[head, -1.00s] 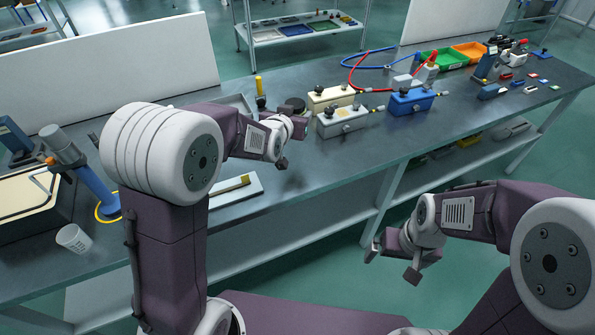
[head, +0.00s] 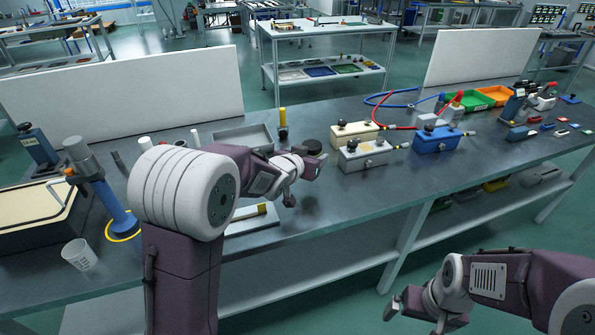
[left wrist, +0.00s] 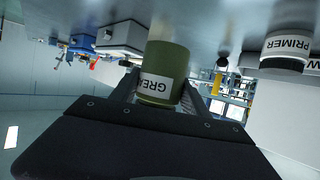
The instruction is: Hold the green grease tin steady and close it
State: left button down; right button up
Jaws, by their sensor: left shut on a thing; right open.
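The green grease tin (left wrist: 165,70) stands between my left gripper's fingers in the left wrist view, with its white label facing the camera. That view is upside down, with the bench at its top. In the head view my left gripper (head: 312,168) is low over the bench, and the tin is mostly hidden there. A dark round disc (head: 312,146) shows just behind the gripper; I cannot tell whether it is a lid. My right gripper (head: 415,312) is open and empty, in front of the bench and away from the tin.
A primer can (left wrist: 287,48) stands beside the tin in the left wrist view. A cream box (head: 354,134), a grey box (head: 363,155) and a blue box (head: 436,139) stand to the right. A yellow-handled tool (head: 283,122) stands behind. A paper cup (head: 79,255) is at left.

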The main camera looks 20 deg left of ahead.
pick_arm(q)
jog(key=a+f, duration=0.1)
jog(key=w+a, duration=0.1)
jog(key=a, duration=0.1)
jog(key=a+f, duration=0.1)
jog(key=shift+w+a+f, duration=0.15)
jog(key=shift+a+f, duration=0.05)
jog(key=shift+f, duration=0.15)
notch_tip(320, 180, down, 4)
jog(key=shift+f+b, duration=0.1)
jog(key=shift+b, duration=0.95)
